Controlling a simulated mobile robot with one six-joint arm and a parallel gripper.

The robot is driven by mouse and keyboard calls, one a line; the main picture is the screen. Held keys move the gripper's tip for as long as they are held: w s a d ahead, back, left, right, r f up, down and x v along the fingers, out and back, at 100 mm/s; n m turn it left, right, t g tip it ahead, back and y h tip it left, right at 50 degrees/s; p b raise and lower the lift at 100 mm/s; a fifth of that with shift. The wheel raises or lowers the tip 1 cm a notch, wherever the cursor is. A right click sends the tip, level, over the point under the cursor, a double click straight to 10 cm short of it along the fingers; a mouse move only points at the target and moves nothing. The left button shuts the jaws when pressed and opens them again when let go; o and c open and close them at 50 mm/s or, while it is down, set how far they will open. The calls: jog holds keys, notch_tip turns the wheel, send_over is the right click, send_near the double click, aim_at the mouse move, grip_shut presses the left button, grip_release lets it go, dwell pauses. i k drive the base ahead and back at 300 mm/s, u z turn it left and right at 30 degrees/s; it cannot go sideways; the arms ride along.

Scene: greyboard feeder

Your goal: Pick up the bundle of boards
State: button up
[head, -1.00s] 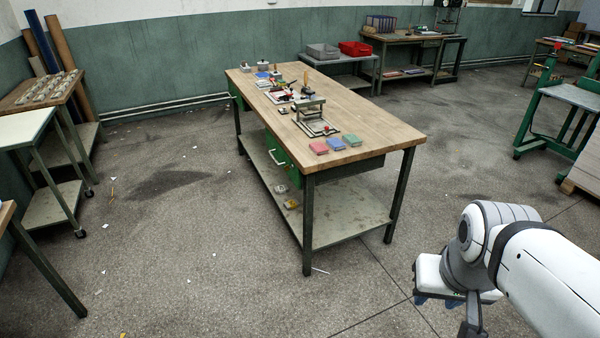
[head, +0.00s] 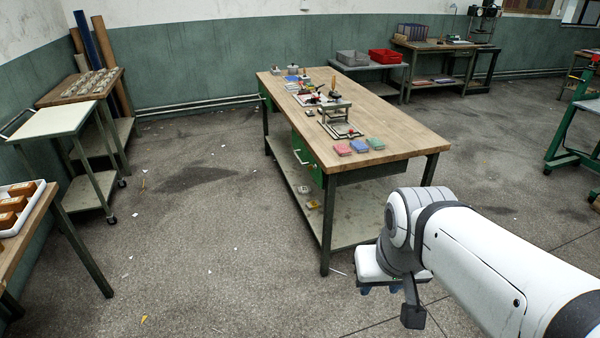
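I cannot pick out a bundle of boards for certain in the head view. Small flat stacks in pink (head: 342,150), blue (head: 359,147) and green (head: 376,143) lie on the near end of the wooden workbench (head: 410,138); I cannot tell what they are made of. My gripper (head: 380,289) hangs at the lower right over the floor, in front of the bench's near end and apart from the stacks. Only its bluish fingertips show below the white wrist, so whether it is open is unclear. Nothing is seen held in it.
A white tray of orange-brown blocks (head: 34,184) sits on a table at the left edge. A pale-topped trolley (head: 62,120) stands behind it. Grey (head: 352,58) and red (head: 385,56) bins stand at the back. Open floor lies left of the bench.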

aim_at(306, 189)
jog(key=z, duration=0.05)
jog(key=i, duration=1)
jog(key=u, duration=0.05)
